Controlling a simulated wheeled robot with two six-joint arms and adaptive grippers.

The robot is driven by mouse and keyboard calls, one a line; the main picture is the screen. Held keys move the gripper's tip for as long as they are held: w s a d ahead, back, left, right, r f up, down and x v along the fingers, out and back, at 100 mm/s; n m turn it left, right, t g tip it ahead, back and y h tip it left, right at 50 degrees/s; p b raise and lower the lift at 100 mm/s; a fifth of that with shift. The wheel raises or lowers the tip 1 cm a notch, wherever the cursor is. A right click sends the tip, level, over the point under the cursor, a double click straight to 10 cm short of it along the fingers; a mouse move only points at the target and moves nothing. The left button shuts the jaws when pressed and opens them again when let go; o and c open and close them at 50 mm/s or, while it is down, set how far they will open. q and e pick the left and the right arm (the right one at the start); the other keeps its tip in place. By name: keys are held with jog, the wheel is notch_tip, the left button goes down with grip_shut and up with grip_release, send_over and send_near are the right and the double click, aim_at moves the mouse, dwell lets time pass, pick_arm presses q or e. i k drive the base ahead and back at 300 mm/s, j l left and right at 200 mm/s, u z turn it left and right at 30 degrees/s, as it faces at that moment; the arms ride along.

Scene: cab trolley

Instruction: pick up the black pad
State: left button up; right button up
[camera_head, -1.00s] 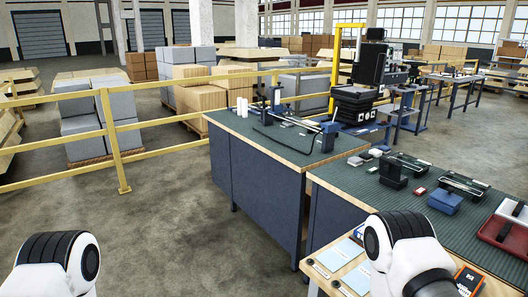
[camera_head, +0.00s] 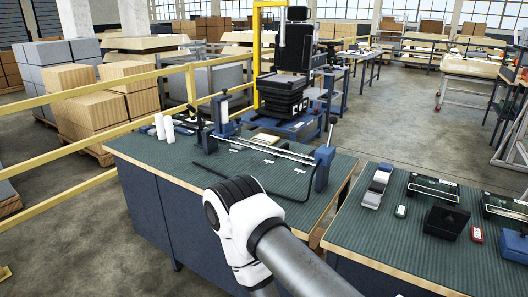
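A dark block (camera_head: 446,221) on the right bench is the nearest match for the black pad. One arm of mine with a white joint and a grey link crosses the lower middle, covering part of the left bench. Neither gripper is in view.
The left bench (camera_head: 145,156) carries a long rail fixture (camera_head: 265,150), white cylinders and a bent black rod. The right bench also holds a grey device (camera_head: 377,187), a red item (camera_head: 477,235) and a blue block (camera_head: 515,248). A yellow railing (camera_head: 90,140) runs along the left.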

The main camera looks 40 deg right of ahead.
aim_at(375, 187)
jog(key=i+j+z, duration=0.1)
jog(key=i+z, duration=0.4)
jog(key=i+j+z, duration=0.3)
jog(key=i+z, duration=0.2)
jog(key=i+j+z, duration=0.7)
jog(key=j+z, duration=0.25)
